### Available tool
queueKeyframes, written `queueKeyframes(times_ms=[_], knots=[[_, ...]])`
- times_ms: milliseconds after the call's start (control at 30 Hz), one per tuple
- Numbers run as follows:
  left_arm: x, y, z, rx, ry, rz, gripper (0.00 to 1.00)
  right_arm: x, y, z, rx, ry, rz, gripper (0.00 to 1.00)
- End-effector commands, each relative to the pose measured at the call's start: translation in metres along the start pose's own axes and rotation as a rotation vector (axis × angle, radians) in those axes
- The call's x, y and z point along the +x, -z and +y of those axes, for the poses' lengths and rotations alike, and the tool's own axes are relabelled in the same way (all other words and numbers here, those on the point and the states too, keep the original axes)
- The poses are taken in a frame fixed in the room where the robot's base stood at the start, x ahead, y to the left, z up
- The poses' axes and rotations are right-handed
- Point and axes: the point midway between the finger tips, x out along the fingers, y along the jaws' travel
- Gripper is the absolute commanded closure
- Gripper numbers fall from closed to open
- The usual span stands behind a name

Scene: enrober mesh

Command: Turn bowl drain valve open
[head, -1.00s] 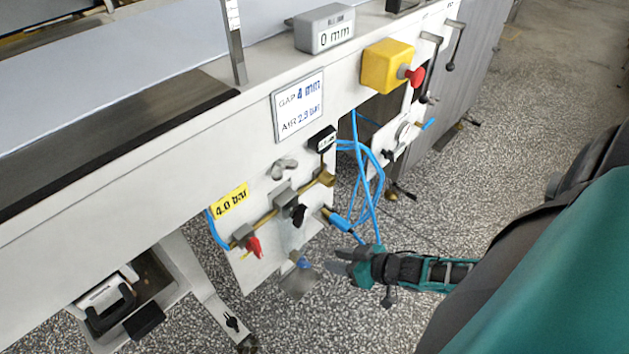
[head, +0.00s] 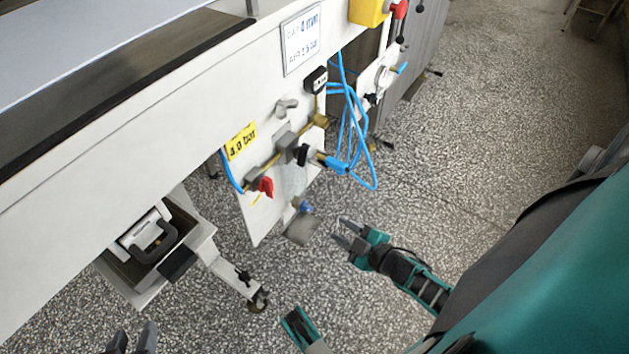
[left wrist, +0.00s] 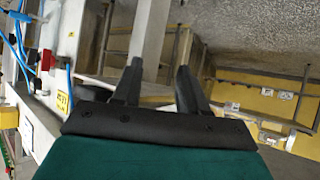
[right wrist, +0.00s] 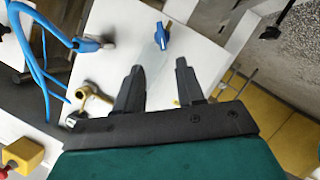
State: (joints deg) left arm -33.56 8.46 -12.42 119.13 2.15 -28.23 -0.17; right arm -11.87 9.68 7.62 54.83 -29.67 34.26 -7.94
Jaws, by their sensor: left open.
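A small blue knob (head: 306,207) sits low on the white valve panel (head: 262,218), just above a grey bowl-like part (head: 301,229). I cannot tell for sure that this knob is the bowl drain valve. A blue knob also shows in the right wrist view (right wrist: 162,37), ahead of the fingers. My right gripper (head: 342,233) is to the right of the grey part, apart from it. Its fingers (right wrist: 159,72) are spread and empty. My left gripper (head: 132,339) is at the bottom left edge; its fingers (left wrist: 159,75) are open and empty.
A red handle (head: 265,187), a black knob (head: 303,155) and brass pipes share the panel. Blue hoses (head: 352,150) hang loose at its right. The speckled floor is clear at right.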

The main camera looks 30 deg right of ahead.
Motion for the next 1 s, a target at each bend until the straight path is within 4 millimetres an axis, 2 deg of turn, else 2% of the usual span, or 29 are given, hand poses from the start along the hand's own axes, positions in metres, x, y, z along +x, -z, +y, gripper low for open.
queueKeyframes(times_ms=[133,267,700,833,1000], knots=[[0.001,-0.003,0.000,0.003,-0.001,-0.001,0.57,0.004,-0.001,-0.003,-0.015,-0.002,0.001,0.62],[0.004,-0.008,0.001,0.003,-0.004,-0.006,0.57,0.021,-0.002,-0.004,-0.014,-0.003,0.002,0.62],[0.019,-0.024,0.012,-0.009,-0.034,-0.012,0.57,0.107,-0.003,-0.005,-0.013,-0.002,0.002,0.62],[0.022,-0.022,0.015,-0.012,-0.042,-0.007,0.57,0.121,-0.002,-0.004,-0.012,-0.001,0.002,0.62],[0.023,-0.018,0.015,-0.010,-0.043,0.000,0.57,0.129,-0.001,-0.003,-0.012,-0.001,0.001,0.62]])
